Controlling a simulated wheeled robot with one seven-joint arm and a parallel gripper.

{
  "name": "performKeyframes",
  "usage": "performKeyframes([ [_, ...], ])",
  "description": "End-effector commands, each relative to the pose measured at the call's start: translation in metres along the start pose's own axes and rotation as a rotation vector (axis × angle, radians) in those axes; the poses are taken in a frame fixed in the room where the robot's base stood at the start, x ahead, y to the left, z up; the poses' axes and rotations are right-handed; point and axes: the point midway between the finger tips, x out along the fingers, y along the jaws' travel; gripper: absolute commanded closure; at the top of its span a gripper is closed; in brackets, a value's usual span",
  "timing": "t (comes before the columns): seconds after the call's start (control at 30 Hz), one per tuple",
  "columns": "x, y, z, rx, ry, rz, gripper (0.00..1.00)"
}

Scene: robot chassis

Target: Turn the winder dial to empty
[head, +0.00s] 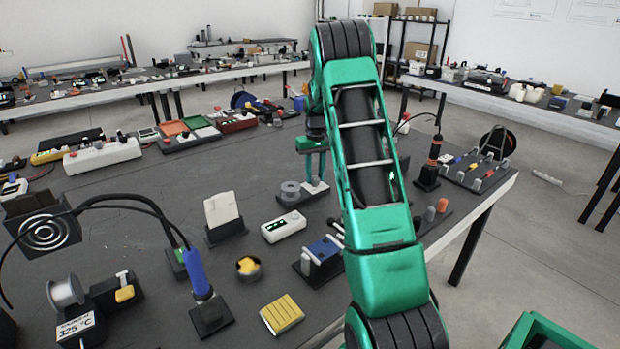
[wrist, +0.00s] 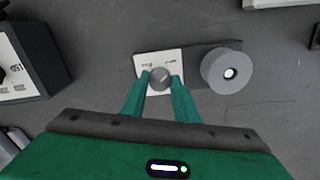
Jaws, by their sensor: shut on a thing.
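The winder dial (wrist: 160,77) is a round grey knob on a white label plate (wrist: 173,57) with small text, too blurred to read. Beside it on the same dark base (wrist: 198,51) is a grey spool (wrist: 222,71). In the head view the spool (head: 290,190) stands left of my gripper (head: 316,184), which points down at the white plate. In the wrist view my gripper (wrist: 160,83) has its green fingers on either side of the knob, shut on it. The knob's pointer direction is hard to make out.
A white box with a green display (head: 283,227) stands in front of the winder. A white card in a stand (head: 222,210) is to its left. An orange-topped tool (head: 433,155) stands right, beyond my arm. Bare table lies around the winder base.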

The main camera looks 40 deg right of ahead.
Motion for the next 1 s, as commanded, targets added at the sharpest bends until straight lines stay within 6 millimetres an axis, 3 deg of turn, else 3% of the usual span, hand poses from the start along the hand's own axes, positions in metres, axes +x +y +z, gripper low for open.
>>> performKeyframes([
  [0.03,-0.0039,-0.002,-0.0064,-0.023,0.019,0.001,0.95],
  [0.7,-0.0041,-0.0032,-0.0067,-0.087,0.019,0.001,0.95],
  [0.73,-0.0041,-0.0032,-0.0067,-0.087,0.019,0.001,0.7],
  [0.8,-0.0039,-0.003,-0.0062,-0.086,0.018,0.001,0.54],
  [1.0,-0.0023,-0.0017,-0.0038,-0.083,0.012,0.001,0.54],
])
